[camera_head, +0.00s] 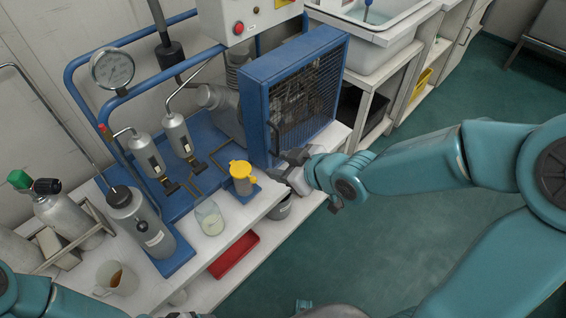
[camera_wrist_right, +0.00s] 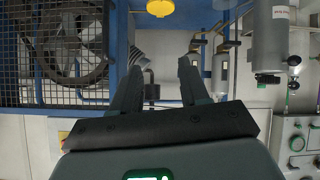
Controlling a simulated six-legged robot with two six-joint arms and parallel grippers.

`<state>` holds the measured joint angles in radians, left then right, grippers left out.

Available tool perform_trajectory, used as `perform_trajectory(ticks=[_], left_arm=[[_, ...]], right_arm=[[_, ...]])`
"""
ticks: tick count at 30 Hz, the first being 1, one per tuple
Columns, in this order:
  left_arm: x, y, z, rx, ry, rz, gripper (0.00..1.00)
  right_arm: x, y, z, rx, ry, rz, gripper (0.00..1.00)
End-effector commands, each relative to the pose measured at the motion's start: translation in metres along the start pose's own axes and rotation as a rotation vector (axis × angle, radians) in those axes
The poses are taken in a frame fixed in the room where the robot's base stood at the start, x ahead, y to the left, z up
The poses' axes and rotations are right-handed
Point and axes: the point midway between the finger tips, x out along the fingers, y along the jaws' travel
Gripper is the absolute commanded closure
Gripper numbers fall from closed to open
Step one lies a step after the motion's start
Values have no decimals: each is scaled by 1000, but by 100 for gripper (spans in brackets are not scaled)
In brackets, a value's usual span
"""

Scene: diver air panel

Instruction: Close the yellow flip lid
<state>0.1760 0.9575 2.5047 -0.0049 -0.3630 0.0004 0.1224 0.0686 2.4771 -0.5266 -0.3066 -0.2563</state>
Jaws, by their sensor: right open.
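A yellow part, which looks like the lid, shows at the top edge of the right wrist view (camera_wrist_right: 160,7). My right gripper (camera_head: 285,160) is to the right of the lid, close to the fan housing and apart from the lid. Its jaws (camera_wrist_right: 152,72) are open and empty in the wrist view. My left arm (camera_head: 70,300) enters at the bottom left; its gripper is mostly cut off.
The blue fan housing (camera_head: 258,105) stands close to my right gripper. A glass jar (camera_head: 210,217) is just left of the canister, and grey cylinders (camera_head: 140,220) stand further left. A red tray (camera_head: 234,254) is on the shelf below. A pressure gauge (camera_head: 112,68) is at the back.

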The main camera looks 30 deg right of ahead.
Motion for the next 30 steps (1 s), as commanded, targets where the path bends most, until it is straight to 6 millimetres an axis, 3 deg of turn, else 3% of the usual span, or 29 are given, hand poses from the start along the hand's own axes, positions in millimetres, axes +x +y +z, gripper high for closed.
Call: perform_trajectory(ticks=[10, 14, 17, 21, 27, 30], left_arm=[[-2, 1, 0, 0, 0, 0, 24], [-23, 8, 0, 0, 0, 0, 24], [-46, 17, 1, 0, 0, 0, 24], [-77, 28, 1, 0, 0, 0, 24], [-101, 36, 2, 0, 0, 0, 24], [-100, 36, 2, 0, 0, 0, 24]], right_arm=[[-1, 0, -2, 0, 0, 1, 55], [3, -10, 4, 18, -60, -49, 55], [17, -38, 31, 69, -182, -145, 55], [24, -94, 90, 250, -410, -265, 55], [5, -164, 167, 559, -725, -298, 55], [-1, -183, 195, 704, -833, -243, 55]])
